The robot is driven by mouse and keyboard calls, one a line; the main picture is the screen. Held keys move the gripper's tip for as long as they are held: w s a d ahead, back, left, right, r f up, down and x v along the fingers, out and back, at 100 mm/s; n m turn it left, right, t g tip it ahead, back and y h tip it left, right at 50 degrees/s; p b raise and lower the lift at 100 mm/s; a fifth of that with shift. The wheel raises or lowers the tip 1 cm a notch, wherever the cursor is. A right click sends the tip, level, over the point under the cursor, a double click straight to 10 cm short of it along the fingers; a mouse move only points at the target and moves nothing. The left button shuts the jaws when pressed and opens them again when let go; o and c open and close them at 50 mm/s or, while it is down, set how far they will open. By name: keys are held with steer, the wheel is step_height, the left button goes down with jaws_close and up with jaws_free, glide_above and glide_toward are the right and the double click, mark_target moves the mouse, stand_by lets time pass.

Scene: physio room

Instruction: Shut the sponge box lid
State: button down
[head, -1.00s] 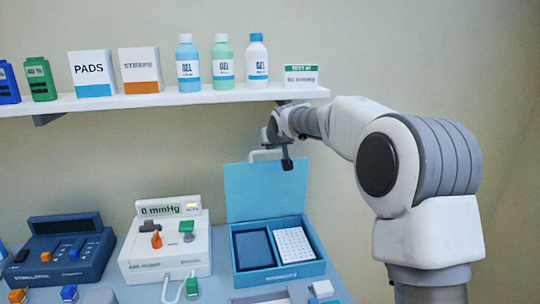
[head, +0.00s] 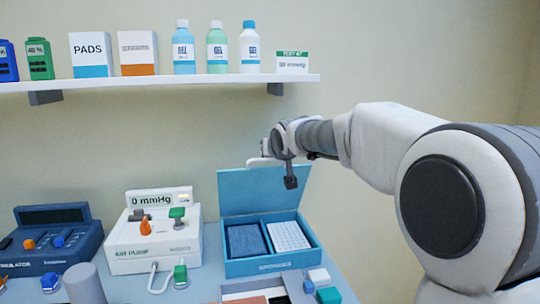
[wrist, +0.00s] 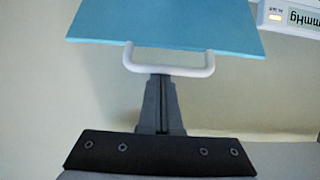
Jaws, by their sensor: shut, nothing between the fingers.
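The sponge box (head: 272,264) is a blue open box on the worktop in the head view. It holds a dark blue sponge (head: 246,241) and a white dotted pad (head: 288,236). Its light blue lid (head: 262,190) stands raised at the back. A white bar handle (head: 262,162) is on the lid's top edge. In the wrist view the lid (wrist: 165,20) and handle (wrist: 170,71) lie just ahead of my gripper (wrist: 160,78). My gripper is shut and empty. Its fingertips are at the handle's bar, but I cannot tell whether they touch it.
A white air pump (head: 155,245) stands left of the box, with a dark stimulator (head: 52,240) beyond. A shelf (head: 160,89) with bottles and cartons runs above. Small blocks (head: 318,277) and a grey cylinder (head: 85,284) are in front.

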steer(key=shift+s+d+f+b, duration=0.5)
steer(key=shift+s+f+b, duration=1.55)
steer(key=shift+f, duration=1.5)
steer(key=shift+s+d+f+b, duration=0.45)
steer(key=shift+s+f+b, duration=0.9)
steer(key=shift+s+f, duration=1.75)
steer(key=shift+s+d+f+b, duration=0.5)
steer(key=shift+s+f+b, duration=1.35)
steer(key=shift+f, duration=2.1)
steer(key=shift+s, duration=0.1)
